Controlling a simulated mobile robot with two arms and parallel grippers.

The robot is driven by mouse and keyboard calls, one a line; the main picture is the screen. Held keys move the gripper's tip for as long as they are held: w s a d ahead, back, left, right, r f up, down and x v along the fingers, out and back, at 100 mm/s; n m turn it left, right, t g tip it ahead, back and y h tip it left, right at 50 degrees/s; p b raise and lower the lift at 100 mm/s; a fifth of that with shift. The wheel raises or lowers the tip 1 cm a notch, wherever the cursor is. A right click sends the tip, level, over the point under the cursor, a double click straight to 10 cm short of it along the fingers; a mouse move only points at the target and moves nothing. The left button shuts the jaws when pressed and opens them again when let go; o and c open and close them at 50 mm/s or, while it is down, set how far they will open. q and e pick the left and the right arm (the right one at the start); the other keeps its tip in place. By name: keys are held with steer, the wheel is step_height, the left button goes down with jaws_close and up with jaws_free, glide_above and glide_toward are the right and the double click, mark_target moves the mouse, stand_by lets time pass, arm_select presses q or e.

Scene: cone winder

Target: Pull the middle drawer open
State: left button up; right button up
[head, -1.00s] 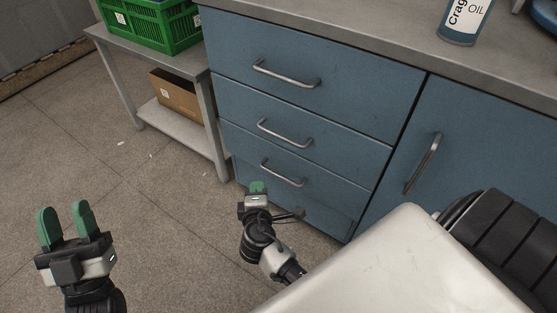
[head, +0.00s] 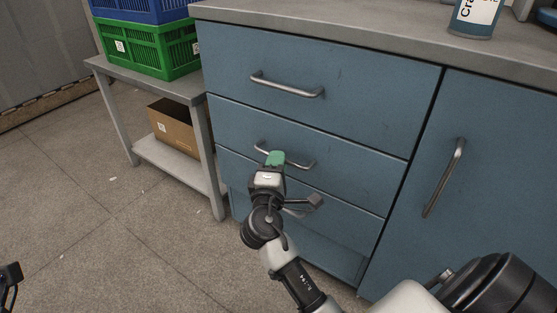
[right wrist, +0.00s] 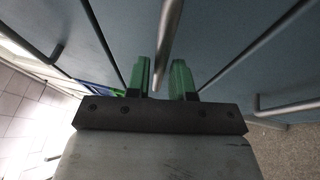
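The middle drawer (head: 240,130) is a blue front in the cabinet and looks closed. Its grey bar handle (head: 309,164) is partly hidden behind my right gripper (head: 275,160), which is at the handle's left half. In the right wrist view, the two green fingers of my right gripper (right wrist: 162,66) are apart, and a grey handle bar (right wrist: 168,40) runs between them with a gap to the right finger. Whether the left finger touches the bar I cannot tell. Of my left gripper (head: 10,273) only a dark piece shows at the left edge; its fingers are out of view.
The top drawer handle (head: 287,86) is above, and a lower drawer (head: 350,205) is partly behind my right arm. A cabinet door with an upright handle (head: 444,178) is to the right. A shelf table (head: 150,72) with a green crate (head: 150,48) stands at left.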

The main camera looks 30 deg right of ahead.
steer(key=shift+x, duration=1)
jaws_close()
steer(key=shift+f, duration=0.1)
